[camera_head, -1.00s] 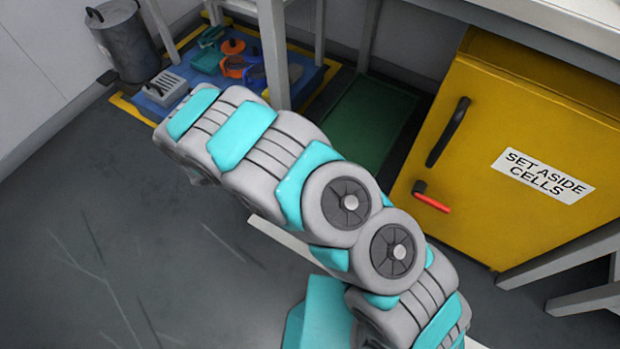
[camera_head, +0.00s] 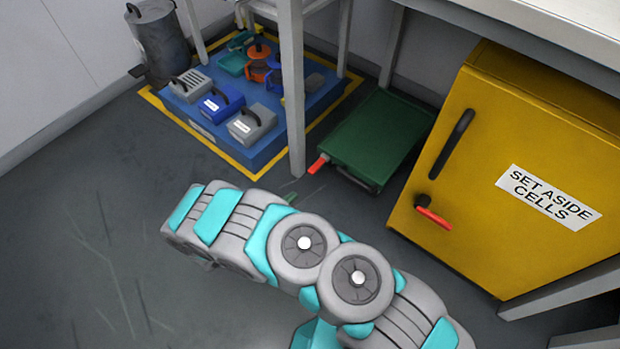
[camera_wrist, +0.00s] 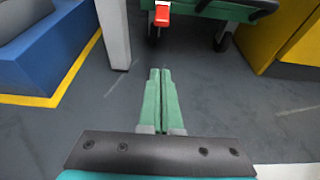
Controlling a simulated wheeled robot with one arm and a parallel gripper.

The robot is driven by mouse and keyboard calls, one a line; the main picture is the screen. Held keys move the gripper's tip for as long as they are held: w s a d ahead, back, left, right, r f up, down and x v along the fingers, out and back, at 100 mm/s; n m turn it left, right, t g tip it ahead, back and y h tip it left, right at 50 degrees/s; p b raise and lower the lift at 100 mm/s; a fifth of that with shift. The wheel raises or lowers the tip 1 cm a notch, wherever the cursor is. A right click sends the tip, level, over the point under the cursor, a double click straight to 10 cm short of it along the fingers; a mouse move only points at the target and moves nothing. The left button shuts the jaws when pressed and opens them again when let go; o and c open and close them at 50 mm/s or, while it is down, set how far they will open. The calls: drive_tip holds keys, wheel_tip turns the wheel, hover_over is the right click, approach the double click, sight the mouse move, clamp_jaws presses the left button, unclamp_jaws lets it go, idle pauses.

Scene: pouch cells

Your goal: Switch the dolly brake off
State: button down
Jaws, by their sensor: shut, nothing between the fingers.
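The green dolly (camera_head: 375,135) stands low on the floor under the bench, between the bench leg and the yellow cabinet. Its red brake lever (camera_head: 319,164) sticks out at its front left corner, beside the bench leg. In the wrist view the red lever (camera_wrist: 162,15) is at the top, with dolly wheels below the deck (camera_wrist: 218,8). My gripper (camera_wrist: 161,72) points toward the dolly with its green fingers closed together and empty. It is apart from the lever, with bare floor between. In the head view only a green fingertip (camera_head: 291,198) shows past my arm.
A white bench leg (camera_head: 292,90) stands just left of the lever. A blue platform (camera_head: 262,150) with several boxes and tools lies left of it, inside yellow floor tape. The yellow cabinet (camera_head: 480,130) with a red handle (camera_head: 434,218) stands right. The floor at left is clear.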

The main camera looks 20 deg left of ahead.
sight(318, 165)
drive_tip(key=shift+w, duration=0.1)
drive_tip(key=x, duration=1)
drive_tip(key=shift+d+f+b, duration=0.1)
drive_tip(key=shift+d+b, duration=0.05)
drive_tip(key=shift+b, duration=0.25)
drive_tip(key=shift+r, duration=2.1)
drive_tip(key=shift+r, duration=0.15)
